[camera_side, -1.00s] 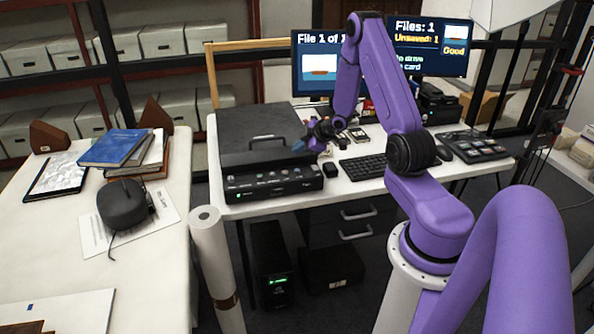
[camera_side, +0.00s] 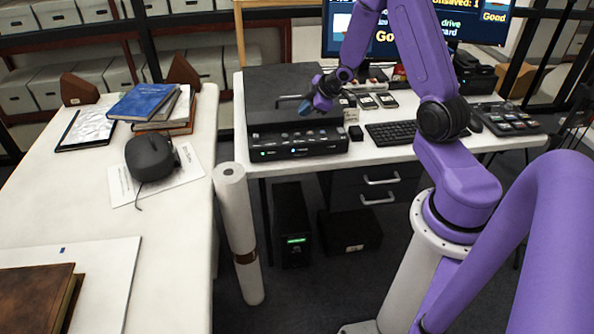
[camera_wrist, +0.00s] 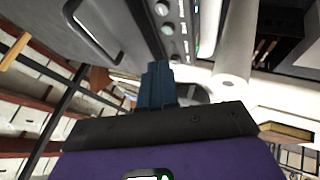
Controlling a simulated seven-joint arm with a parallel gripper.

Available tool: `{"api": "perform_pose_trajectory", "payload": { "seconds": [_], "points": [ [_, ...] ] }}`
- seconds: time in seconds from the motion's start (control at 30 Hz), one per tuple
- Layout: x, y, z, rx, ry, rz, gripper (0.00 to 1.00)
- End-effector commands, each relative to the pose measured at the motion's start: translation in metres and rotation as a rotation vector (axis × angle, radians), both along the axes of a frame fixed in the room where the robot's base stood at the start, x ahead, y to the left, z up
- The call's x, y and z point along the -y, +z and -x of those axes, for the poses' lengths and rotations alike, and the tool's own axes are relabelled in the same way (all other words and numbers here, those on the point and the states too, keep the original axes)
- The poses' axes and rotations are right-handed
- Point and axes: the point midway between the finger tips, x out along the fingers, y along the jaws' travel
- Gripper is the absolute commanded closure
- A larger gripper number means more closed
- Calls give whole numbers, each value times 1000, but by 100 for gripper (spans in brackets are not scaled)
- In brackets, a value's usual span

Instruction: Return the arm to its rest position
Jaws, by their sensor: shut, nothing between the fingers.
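My purple arm reaches over the white desk in the side view. My gripper (camera_side: 306,106) has small blue fingertips and hangs at the front right of the black scanner-like box (camera_side: 290,120). In the wrist view my gripper (camera_wrist: 157,75) shows its blue fingers pressed together with nothing between them. The front panel and handle of the black box (camera_wrist: 110,25) show beyond the fingers. I cannot tell exactly how far the fingertips are from the box.
A keyboard (camera_side: 390,132) and small cards (camera_side: 368,101) lie right of the box. Monitors (camera_side: 385,35) stand behind. A white paper roll (camera_side: 236,210) stands between the desk and the left table (camera_side: 185,240), which holds books (camera_side: 145,101) and a dark rounded device (camera_side: 149,157).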

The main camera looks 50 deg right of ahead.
Motion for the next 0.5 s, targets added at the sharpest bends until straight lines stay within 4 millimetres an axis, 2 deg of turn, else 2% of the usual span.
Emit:
{"api": "perform_pose_trajectory", "payload": {
  "seconds": [0.03, 0.27, 0.37, 0.5],
  "points": [
    [-20, 9, -2, -18, 19, 3, 100],
    [-104, 40, 17, -124, 59, 3, 100],
    [-138, 52, 34, -168, 79, 0, 100],
    [-183, 69, 68, -235, 104, -4, 100]
  ]
}}
